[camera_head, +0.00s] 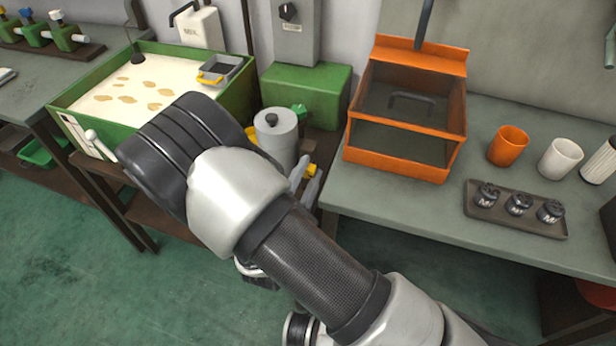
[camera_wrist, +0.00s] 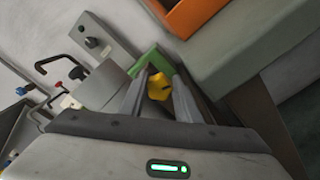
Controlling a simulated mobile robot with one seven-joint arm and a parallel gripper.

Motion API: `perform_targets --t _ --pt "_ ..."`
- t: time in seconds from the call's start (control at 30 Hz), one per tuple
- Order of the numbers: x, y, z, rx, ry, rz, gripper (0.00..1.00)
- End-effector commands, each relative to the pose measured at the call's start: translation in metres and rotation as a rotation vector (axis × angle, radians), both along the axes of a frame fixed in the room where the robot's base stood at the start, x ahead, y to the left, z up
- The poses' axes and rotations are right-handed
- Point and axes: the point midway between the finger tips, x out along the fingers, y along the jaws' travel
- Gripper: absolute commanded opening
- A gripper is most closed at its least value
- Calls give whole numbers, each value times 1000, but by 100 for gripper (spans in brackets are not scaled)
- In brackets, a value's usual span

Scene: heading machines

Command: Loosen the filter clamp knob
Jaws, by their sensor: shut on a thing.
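The filter clamp knob is a small yellow lobed knob (camera_wrist: 158,86), seen between my gripper's two fingers in the wrist view. The grey filter canister (camera_head: 283,143) with a black top knob stands just left of the fingers. The clamp itself is mostly hidden.
An orange-framed box (camera_head: 407,160) stands on the grey bench to the right, close to my gripper. That bench also holds a tray (camera_head: 480,213) with small knobs, an orange cup (camera_head: 508,146) and a white cup (camera_head: 560,158). A green tank (camera_head: 236,98) is at left.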

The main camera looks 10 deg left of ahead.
Motion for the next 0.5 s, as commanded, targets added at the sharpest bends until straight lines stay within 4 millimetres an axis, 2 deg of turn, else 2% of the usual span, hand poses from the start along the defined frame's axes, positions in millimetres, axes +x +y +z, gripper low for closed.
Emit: perform_targets --t 0.5 --pt "0 -1 -7 474 -37 0 8"
